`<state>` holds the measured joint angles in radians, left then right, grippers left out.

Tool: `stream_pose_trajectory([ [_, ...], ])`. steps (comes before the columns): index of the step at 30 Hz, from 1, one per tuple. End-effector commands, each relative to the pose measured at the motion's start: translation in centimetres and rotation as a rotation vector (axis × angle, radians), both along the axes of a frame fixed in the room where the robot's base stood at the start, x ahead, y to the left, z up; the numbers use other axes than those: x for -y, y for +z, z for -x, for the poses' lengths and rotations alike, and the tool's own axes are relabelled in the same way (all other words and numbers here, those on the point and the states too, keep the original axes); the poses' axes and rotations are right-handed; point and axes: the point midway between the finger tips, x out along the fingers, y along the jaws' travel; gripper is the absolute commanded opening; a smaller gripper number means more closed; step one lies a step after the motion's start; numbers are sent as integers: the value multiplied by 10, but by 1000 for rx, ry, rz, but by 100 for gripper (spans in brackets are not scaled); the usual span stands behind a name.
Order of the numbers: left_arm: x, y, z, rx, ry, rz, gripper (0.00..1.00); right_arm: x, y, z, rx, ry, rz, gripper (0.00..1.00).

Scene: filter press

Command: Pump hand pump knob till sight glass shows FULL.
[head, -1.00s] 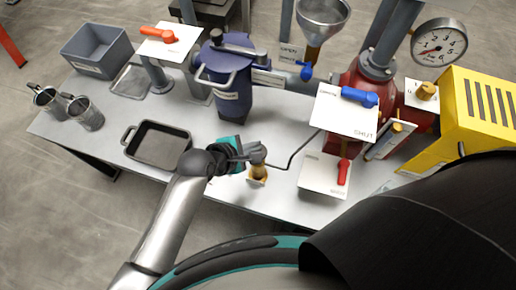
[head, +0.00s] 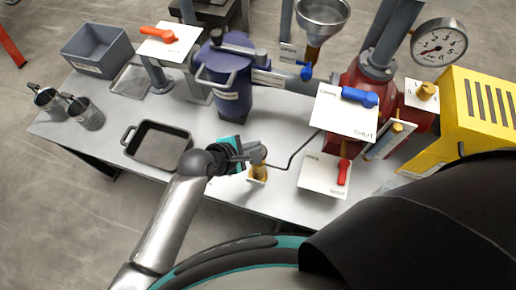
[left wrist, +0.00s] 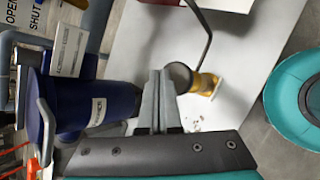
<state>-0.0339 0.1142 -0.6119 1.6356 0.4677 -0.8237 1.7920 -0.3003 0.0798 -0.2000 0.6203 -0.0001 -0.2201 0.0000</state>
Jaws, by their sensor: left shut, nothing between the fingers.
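The hand pump is a small brass body (head: 258,174) at the table's front edge, with a dark rounded knob on top. In the left wrist view, the knob (left wrist: 180,76) sits just right of my fingertips, with the brass body (left wrist: 207,84) beyond it. My left gripper (head: 252,154) is shut and empty, right by the knob; its closed fingers (left wrist: 157,74) look beside or against it, and I cannot tell whether they touch. A slanted framed panel (head: 384,142) by the red press may be the sight glass; its reading is too small to tell. My right gripper is not in view.
A thin dark pipe (head: 297,151) runs from the pump towards the red press (head: 356,84). A blue vessel (head: 234,98) stands behind my left gripper, and a black tray (head: 160,145) lies left of it. A white plate (head: 320,178) with a red lever is to the right.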

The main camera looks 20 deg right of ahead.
Motion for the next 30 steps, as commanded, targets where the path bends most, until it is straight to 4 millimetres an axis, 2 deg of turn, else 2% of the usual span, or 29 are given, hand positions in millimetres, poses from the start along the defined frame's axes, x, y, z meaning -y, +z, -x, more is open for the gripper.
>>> stream_pose_trajectory([
  [30, 0, -11, 0, -1, 1, 0, 0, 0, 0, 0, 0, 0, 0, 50],
])
